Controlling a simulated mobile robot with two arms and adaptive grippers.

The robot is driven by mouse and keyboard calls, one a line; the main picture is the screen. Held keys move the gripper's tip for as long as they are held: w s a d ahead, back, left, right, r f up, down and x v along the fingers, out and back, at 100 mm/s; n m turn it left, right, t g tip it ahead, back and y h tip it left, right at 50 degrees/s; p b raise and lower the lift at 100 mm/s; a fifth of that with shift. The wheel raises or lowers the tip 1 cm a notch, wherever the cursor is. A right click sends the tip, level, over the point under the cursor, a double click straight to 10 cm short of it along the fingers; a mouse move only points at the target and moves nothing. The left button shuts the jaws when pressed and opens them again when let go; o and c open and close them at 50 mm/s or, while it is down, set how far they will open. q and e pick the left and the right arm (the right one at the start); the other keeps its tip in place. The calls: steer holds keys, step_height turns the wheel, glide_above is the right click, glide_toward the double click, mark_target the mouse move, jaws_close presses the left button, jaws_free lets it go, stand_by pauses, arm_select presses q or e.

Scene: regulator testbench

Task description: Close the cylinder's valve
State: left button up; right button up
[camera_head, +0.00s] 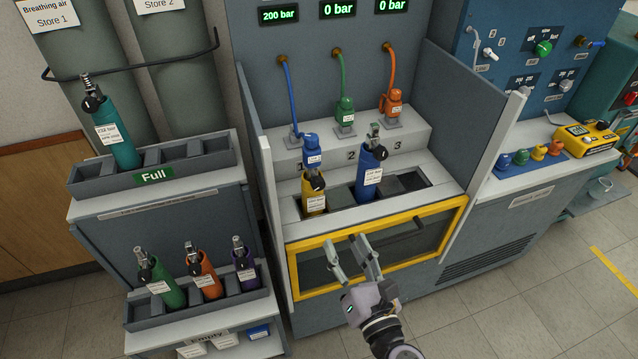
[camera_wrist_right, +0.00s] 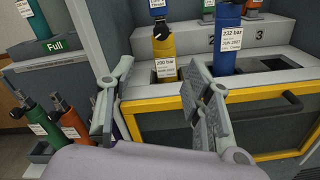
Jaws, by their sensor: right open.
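A yellow cylinder (camera_head: 314,203) stands in the left slot of the test bench under the blue regulator (camera_head: 312,155), with a black valve knob (camera_head: 318,183) at its top. It also shows in the right wrist view (camera_wrist_right: 166,82), labelled 200 bar, with the knob (camera_wrist_right: 161,33) above. A blue cylinder (camera_head: 366,185) with its own black knob (camera_head: 381,153) stands in the middle slot, labelled 232 bar, with no regulator on it. My right gripper (camera_head: 346,243) is open and empty in front of the yellow-framed door, below and apart from both cylinders. My left gripper is out of view.
The yellow-framed door (camera_head: 464,211) with a dark handle is below the slots, and grey side panels (camera_head: 473,133) flank them. Green and orange regulators (camera_head: 345,110) hang behind. Racks (camera_head: 160,207) with other cylinders stand left. The displays (camera_head: 279,15) read 200, 0 and 0 bar.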

mark_target(319, 188)
steer(key=p+x, duration=0.2)
steer(key=x, duration=1.3)
steer(key=shift+w, duration=0.3)
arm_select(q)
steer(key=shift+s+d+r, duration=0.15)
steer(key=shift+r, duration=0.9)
arm_select(e)
steer(key=shift+x, duration=0.8)
steer(key=shift+f, duration=0.1)
jaws_close()
